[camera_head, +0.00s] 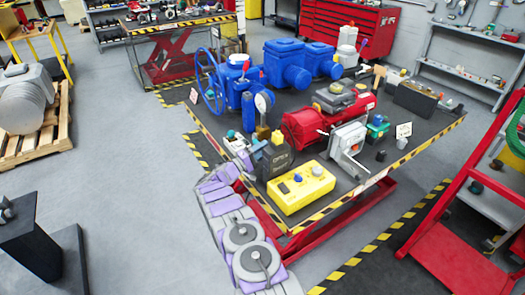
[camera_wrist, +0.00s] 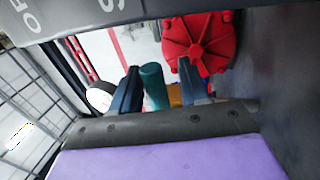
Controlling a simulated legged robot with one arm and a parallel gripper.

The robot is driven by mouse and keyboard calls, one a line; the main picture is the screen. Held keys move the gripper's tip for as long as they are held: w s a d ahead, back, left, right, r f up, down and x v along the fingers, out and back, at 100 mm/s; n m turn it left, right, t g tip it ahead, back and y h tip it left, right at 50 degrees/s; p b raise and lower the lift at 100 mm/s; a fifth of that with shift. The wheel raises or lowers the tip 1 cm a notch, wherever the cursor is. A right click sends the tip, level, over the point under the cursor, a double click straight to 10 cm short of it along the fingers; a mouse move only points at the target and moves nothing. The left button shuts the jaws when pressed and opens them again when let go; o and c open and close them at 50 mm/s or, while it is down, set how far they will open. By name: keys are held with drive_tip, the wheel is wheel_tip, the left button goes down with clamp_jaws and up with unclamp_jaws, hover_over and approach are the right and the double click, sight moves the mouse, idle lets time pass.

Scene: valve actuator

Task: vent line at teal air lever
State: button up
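The teal lever (camera_wrist: 154,87) shows in the wrist view as an upright rounded teal bar. It stands between the two dark fingers of my gripper (camera_wrist: 160,88), close beside the left finger. A gap with something orange-yellow shows between the lever and the right finger, so the gripper looks open around the lever. Whether the left finger touches it is unclear. In the head view my purple and grey arm reaches up to the table's near left edge. There the gripper end is small and partly hidden near the dark OPEN-marked box (camera_head: 280,158).
The red actuator's ribbed end (camera_wrist: 198,45) is close beyond the right finger; its body (camera_head: 328,118) lies mid-table. A yellow box (camera_head: 301,187) is near the front edge. Blue actuators (camera_head: 285,62) stand at the back. A red stair frame (camera_head: 470,200) is to the right.

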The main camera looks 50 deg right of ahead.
drive_tip(key=shift+a, duration=0.1)
drive_tip(key=p+v, duration=0.1)
drive_tip(key=v, duration=1.6)
drive_tip(key=shift+w+f, duration=0.1)
drive_tip(key=shift+f, duration=0.05)
wheel_tip(320, 180, up, 13)
drive_tip(key=s+a+y, duration=0.1)
drive_tip(key=s+y, duration=0.1)
drive_tip(key=y, duration=0.2)
drive_tip(key=s+a+r+n+y, duration=0.1)
drive_tip(key=s+a+r+y, duration=0.5)
drive_tip(key=s+r, duration=0.4)
drive_tip(key=s+a+n+t+y, duration=0.1)
drive_tip(key=s+a+y, duration=0.4)
drive_tip(key=s+a, duration=0.9)
drive_tip(key=s+a+r+t+y, duration=0.1)
drive_tip(key=s+a+y, duration=0.4)
drive_tip(key=s+a, duration=0.9)
drive_tip(key=s+t, duration=0.1)
drive_tip(key=s, duration=0.5)
drive_tip(key=shift+a+n, duration=0.35)
drive_tip(key=shift+n, duration=0.05)
